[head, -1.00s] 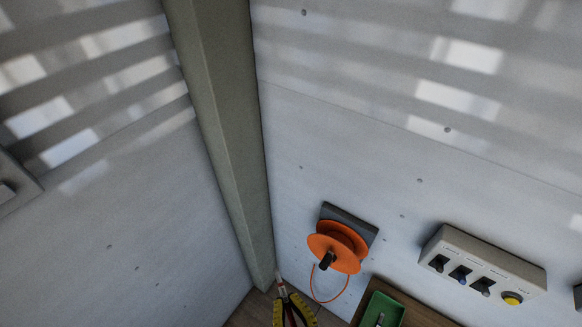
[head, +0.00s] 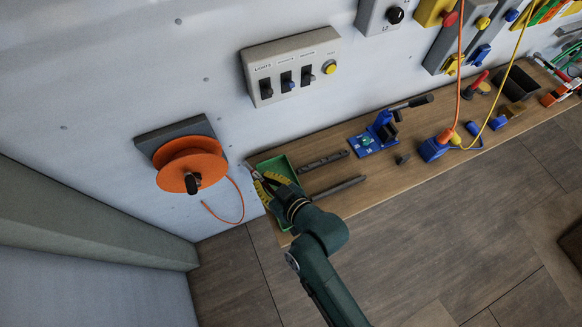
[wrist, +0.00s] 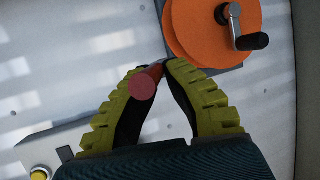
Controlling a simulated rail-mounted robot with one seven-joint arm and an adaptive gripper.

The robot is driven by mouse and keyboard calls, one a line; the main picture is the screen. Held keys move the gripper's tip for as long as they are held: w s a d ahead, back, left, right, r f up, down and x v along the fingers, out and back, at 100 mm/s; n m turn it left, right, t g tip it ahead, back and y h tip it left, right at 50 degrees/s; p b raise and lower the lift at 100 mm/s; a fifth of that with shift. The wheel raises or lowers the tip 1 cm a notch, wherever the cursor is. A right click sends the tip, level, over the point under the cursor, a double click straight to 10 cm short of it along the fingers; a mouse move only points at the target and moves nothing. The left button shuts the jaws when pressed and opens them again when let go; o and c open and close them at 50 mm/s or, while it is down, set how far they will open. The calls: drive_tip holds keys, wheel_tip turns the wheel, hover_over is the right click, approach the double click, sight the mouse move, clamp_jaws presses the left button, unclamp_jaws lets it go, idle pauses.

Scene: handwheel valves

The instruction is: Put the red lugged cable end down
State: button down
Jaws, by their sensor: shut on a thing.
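My gripper (head: 262,183), with yellow ribbed fingers, appears over the left part of the green tray (head: 284,165) in the head view. In the wrist view my gripper (wrist: 160,68) is shut on the red lugged cable end (wrist: 143,84), a short red cylinder pinched between the fingertips. Its round red face points towards the wrist camera. A darker part lies between the tips, and the far end is hidden. In the head view the held piece is too small to make out clearly. I cannot tell its height above the tray.
An orange reel (head: 183,158) with a crank and hanging orange cable is on the wall left of the tray. A switch box (head: 290,62) is above. The wooden bench (head: 335,138) carries dark bars and a blue vise-like tool (head: 376,134) to the right.

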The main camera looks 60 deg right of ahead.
drive_tip(key=s+d+f+m+g+h+b, duration=0.1)
drive_tip(key=s+d+f+m+h+b, duration=0.1)
drive_tip(key=s+d+f+b, duration=0.2)
drive_tip(key=s+d+f+m+g+h+b, duration=0.1)
drive_tip(key=s+d+f+b, duration=0.3)
drive_tip(key=d, duration=0.7)
drive_tip(key=shift+f+m+h+b, duration=0.4)
drive_tip(key=shift+f+m+h, duration=0.1)
drive_tip(key=shift+f+h, duration=0.15)
drive_tip(key=shift+s, duration=0.1)
wheel_tip(320, 180, down, 10)
drive_tip(key=shift+r+b, duration=0.2)
drive_tip(key=shift+b, duration=0.65)
drive_tip(key=shift+f, duration=0.1)
drive_tip(key=shift+f, duration=0.2)
drive_tip(key=c, duration=1.2)
unclamp_jaws()
drive_tip(key=shift+r, duration=0.1)
drive_tip(key=shift+c, duration=0.2)
